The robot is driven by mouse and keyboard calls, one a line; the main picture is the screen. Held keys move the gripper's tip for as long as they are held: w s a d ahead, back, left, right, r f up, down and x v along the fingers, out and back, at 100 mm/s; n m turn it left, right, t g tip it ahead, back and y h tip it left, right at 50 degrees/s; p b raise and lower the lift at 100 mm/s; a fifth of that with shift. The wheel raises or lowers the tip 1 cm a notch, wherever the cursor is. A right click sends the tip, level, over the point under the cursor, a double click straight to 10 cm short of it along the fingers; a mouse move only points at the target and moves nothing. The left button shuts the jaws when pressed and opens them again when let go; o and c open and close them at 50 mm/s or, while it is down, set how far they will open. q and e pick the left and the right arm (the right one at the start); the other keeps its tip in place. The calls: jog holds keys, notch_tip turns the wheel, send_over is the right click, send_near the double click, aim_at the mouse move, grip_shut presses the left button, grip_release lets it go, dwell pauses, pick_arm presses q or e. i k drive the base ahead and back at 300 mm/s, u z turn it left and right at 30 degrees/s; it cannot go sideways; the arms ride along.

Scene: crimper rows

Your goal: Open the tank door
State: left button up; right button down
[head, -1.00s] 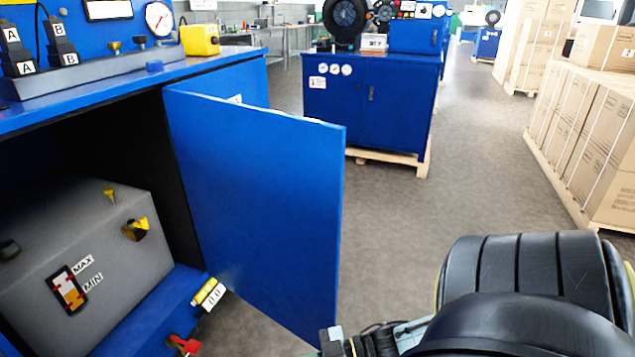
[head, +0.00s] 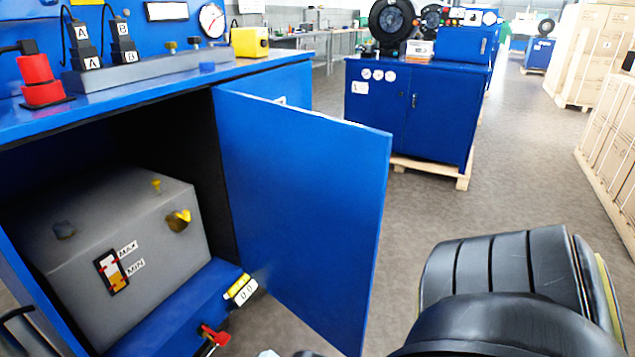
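The blue tank door (head: 303,200) stands swung wide open on the right side of the blue cabinet, in the head view. My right arm, black and rounded, fills the lower right, apart from the door's face. Its gripper is not clearly visible; only a small pale bit shows at the bottom edge.
The cabinet top (head: 150,90) carries A/B labelled plugs, red stacked parts (head: 42,82) and a yellow box (head: 250,42). A red valve handle (head: 215,335) is low at the front. Another blue cabinet (head: 410,110) stands behind on a pallet. Cartons (head: 615,130) line the right; grey floor between is free.

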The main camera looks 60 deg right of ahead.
aim_at(307, 189)
jog(key=u, duration=0.45)
jog(key=i, duration=0.75)
jog(key=z, duration=2.8)
